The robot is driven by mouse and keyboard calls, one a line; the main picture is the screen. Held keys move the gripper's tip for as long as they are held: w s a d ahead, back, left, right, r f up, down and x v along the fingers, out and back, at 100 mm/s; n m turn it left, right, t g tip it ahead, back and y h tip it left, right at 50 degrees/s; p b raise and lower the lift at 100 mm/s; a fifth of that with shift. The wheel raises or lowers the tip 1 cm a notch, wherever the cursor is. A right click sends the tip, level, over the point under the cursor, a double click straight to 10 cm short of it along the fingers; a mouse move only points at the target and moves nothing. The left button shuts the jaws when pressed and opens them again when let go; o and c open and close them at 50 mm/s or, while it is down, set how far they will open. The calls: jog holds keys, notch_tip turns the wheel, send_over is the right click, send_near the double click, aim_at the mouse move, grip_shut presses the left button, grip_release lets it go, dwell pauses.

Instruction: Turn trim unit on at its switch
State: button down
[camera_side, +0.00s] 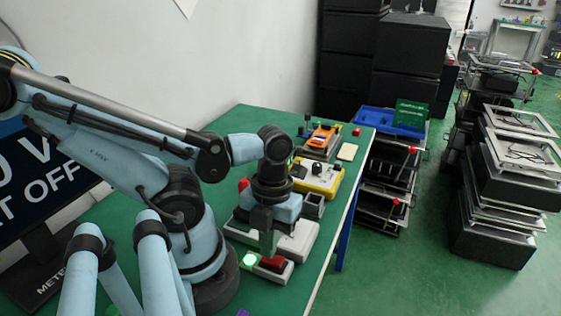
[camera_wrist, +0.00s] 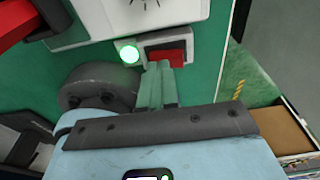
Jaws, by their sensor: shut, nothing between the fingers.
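A red rocker switch (camera_side: 273,262) sits in a small pale housing near the front of the green table. It also shows in the wrist view (camera_wrist: 167,57), in a dark frame. A round lamp (camera_side: 250,259) beside it glows green, also in the wrist view (camera_wrist: 129,53). My gripper (camera_side: 267,248) points down with its greenish fingers together and empty. In the wrist view its fingertips (camera_wrist: 158,70) are right at the rocker's near-left edge; I cannot tell whether they touch it. The fingers partly cover the housing in the side view.
A larger pale fixture (camera_side: 297,240) adjoins the switch. A yellow box (camera_side: 320,180) and an orange device (camera_side: 321,137) stand farther back on the table. A red lever part (camera_wrist: 18,22) shows at the wrist view's left. A screen (camera_side: 40,178) partly reads "OFF".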

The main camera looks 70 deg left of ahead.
notch_tip(320, 180, up, 6)
jog(key=shift+r, duration=0.2)
dwell(0.6)
jog(key=w+a+r+n+t, duration=0.1)
jog(key=w+n+t, duration=0.3)
jog(key=n, duration=0.9)
jog(key=w+a+r+n+t+y, duration=0.1)
jog(key=w+n+t, duration=0.3)
jog(key=w+n, duration=0.7)
jog(key=r+n, duration=0.1)
jog(key=n, duration=0.2)
jog(key=shift+w, duration=0.15)
